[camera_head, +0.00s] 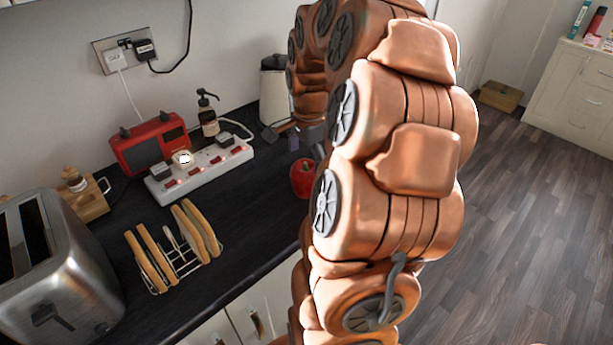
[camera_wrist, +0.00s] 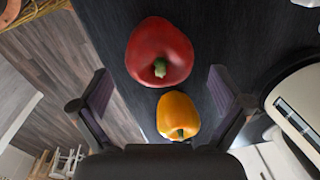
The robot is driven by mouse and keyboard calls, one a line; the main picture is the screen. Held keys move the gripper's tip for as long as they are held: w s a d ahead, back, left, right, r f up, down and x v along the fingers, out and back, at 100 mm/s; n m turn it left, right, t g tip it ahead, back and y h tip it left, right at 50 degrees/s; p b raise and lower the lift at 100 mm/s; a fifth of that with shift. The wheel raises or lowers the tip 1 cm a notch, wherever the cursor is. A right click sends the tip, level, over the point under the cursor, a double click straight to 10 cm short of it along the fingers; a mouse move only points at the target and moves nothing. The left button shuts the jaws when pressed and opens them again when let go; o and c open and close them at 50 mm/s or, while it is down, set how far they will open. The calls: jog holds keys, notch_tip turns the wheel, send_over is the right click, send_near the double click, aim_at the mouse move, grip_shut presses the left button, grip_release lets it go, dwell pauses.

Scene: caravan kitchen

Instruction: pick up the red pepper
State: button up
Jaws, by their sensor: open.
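The red pepper (camera_wrist: 160,50) sits on the dark worktop in the wrist view, stem facing the camera. A yellow pepper (camera_wrist: 178,115) lies just below it in that view, nearer my gripper. My gripper (camera_wrist: 163,95) is open, with one finger on each side of the yellow pepper and the red pepper beyond the fingertips. Nothing is held. In the head view, the red pepper (camera_head: 304,178) is partly hidden behind my arm near the counter's front edge. My gripper (camera_head: 300,135) is mostly hidden there, and the yellow pepper does not show.
A white kettle-like appliance (camera_wrist: 300,105) stands close on the right in the wrist view. A power strip (camera_head: 200,168), red radio (camera_head: 150,142), soap bottle (camera_head: 208,118), toast rack (camera_head: 175,250) and toaster (camera_head: 55,265) occupy the counter. The counter edge drops to the wooden floor.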

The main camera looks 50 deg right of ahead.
aim_at(306, 167)
jog(key=shift+w+f+p, duration=0.15)
jog(key=shift+f+p, duration=0.75)
jog(key=shift+f, duration=1.35)
jog(key=shift+c, duration=0.3)
jog(key=c, duration=1)
